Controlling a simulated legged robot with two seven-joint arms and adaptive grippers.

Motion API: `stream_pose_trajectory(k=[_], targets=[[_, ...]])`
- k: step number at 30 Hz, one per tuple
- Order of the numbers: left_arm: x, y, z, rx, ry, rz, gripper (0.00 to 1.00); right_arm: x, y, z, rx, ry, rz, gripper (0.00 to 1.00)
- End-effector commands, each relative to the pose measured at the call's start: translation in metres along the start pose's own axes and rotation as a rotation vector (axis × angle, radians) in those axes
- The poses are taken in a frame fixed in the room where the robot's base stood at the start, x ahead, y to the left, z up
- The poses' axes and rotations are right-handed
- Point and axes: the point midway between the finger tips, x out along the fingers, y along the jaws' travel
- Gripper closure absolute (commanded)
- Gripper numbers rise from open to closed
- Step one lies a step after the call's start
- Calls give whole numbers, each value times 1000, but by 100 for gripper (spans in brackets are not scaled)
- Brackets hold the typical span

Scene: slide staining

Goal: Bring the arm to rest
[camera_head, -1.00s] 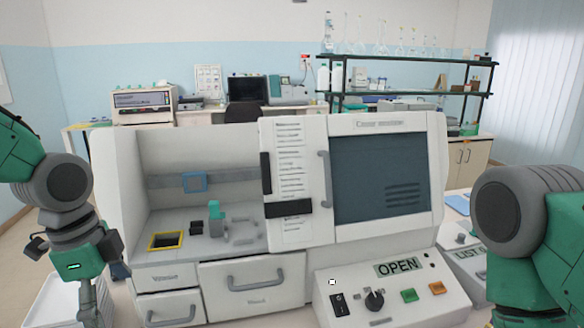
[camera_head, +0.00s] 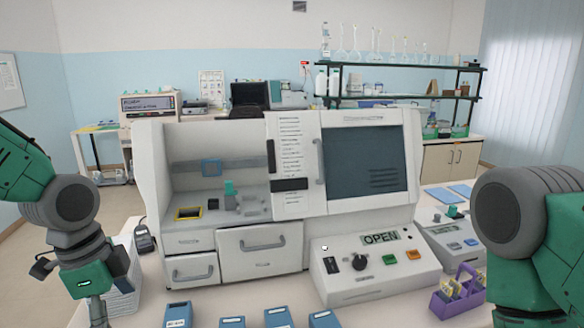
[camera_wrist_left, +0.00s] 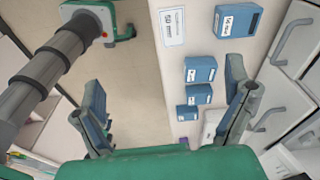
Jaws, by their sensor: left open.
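My left arm comes in from the left in the head view. Its gripper (camera_head: 98,312) hangs down at the bottom edge, left of the white staining machine (camera_head: 315,228), with its lower end cut off. In the left wrist view my left gripper (camera_wrist_left: 164,78) has its two fingers wide apart, with nothing between them. Pale floor and the edge of a white bench show beyond the fingers. My right arm stands at the right edge of the head view; its gripper is out of the picture.
A control box reading OPEN (camera_head: 372,270) and a purple rack (camera_head: 458,294) stand to the right. A white basket (camera_head: 122,290) is beside the left gripper.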

Motion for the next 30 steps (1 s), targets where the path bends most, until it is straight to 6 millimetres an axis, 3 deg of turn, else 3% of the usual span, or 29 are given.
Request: stream_pose_trajectory(k=[7, 14, 21, 24, 30], targets=[[58, 20, 3, -171, 20, 32, 5, 0, 0, 0, 0, 1, 0, 60], [134, 60, 18, -449, 28, 59, 5, 0, 0, 0, 0, 0, 0, 60], [222, 132, 60, -868, -19, 43, 5, 0, 0, 0, 0, 0, 0, 60], [243, 160, 81, -1010, -44, 12, 5, 0, 0, 0, 0, 0, 0, 60], [266, 207, 118, -1221, -89, -60, 5, 0, 0, 0, 0, 0, 0, 60]])
